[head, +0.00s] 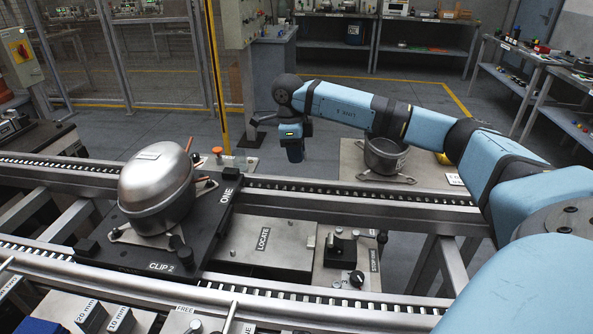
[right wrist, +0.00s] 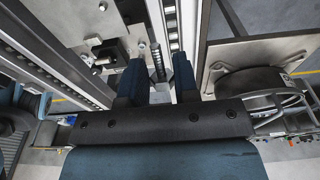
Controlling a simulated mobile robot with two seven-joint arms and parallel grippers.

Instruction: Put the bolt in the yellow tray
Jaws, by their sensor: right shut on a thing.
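My right gripper (head: 294,156) hangs fingers down beyond the far conveyor rail, near the middle of the head view. In the right wrist view its two blue fingers (right wrist: 157,82) are shut on a slim grey bolt (right wrist: 158,70), which shows between them. In the head view the bolt cannot be made out. A small yellow thing (head: 443,158) shows partly behind my right arm, at the bench's right side; I cannot tell whether it is the yellow tray. My left gripper is not in view.
A domed compressor (head: 156,185) sits on a black pallet (head: 130,252) on the conveyor at left. An open metal housing (head: 384,156) stands on a bench behind the far rail (head: 330,205). A yellow post (head: 213,70) and mesh fence stand at left. Floor beyond the gripper is clear.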

